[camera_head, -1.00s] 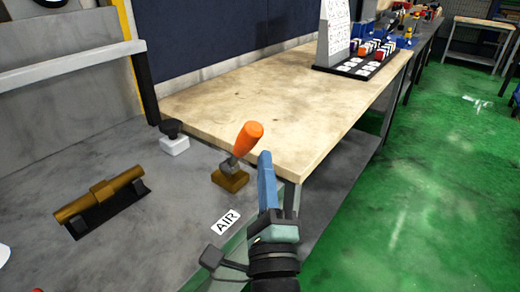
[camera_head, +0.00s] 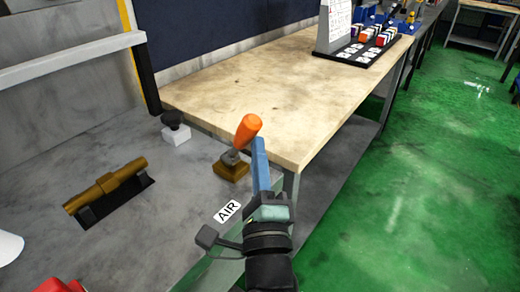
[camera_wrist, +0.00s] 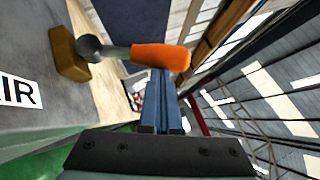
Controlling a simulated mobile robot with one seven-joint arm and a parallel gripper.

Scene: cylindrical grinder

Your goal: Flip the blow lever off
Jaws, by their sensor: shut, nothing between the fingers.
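The blow lever has an orange handle (camera_head: 247,130) on a metal stem over a brass-coloured base (camera_head: 231,168). It stands tilted up and to the right, beside the AIR label (camera_head: 227,211) on the grey machine top. My gripper (camera_head: 261,155) is shut, its blue fingers together and empty, just right of the handle in the head view. In the wrist view the orange handle (camera_wrist: 160,56) lies across the tips of the shut fingers (camera_wrist: 161,75). I cannot tell whether the fingertips touch the handle.
A black knob on a white block (camera_head: 174,128) and a brass cylinder in a holder (camera_head: 106,189) sit left of the lever. A wooden workbench (camera_head: 290,90) stands close behind. Green floor (camera_head: 420,180) is open to the right.

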